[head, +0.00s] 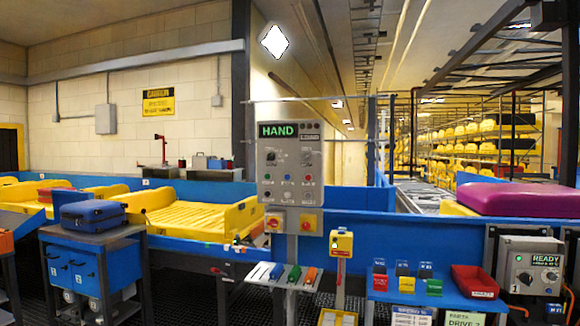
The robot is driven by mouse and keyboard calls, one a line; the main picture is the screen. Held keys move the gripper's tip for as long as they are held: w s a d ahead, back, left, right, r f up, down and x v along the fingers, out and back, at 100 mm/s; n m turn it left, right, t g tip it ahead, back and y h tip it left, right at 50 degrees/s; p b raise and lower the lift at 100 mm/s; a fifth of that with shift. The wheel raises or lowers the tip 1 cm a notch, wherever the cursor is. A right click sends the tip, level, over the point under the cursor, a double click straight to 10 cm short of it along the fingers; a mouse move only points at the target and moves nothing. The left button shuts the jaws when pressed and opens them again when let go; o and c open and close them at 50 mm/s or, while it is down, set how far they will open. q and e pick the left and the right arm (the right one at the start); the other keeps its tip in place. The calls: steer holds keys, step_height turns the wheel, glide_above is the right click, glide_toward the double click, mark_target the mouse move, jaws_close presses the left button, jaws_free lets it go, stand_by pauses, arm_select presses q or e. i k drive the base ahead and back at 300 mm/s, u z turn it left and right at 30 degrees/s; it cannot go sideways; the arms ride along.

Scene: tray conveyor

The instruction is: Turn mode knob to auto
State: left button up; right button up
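A grey control panel (290,170) stands on a post in the middle of the head view. Its display (277,130) reads HAND in green letters. Below the display sit a small dark knob (271,157) and a second knob (307,158). Their labels are too small to read, so I cannot tell which is the mode knob or where it points. Neither of my grippers shows in the head view.
A grey box (530,265) with a READY display and a black knob stands at the right. A blue conveyor with yellow trays (195,217) runs behind the panel. A yellow pedestal (341,243) stands right of the post.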

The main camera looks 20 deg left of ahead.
mark_target(306, 157)
steer(key=z, duration=0.35)
steer(key=i, duration=2.55)
steer(key=u, duration=0.5)
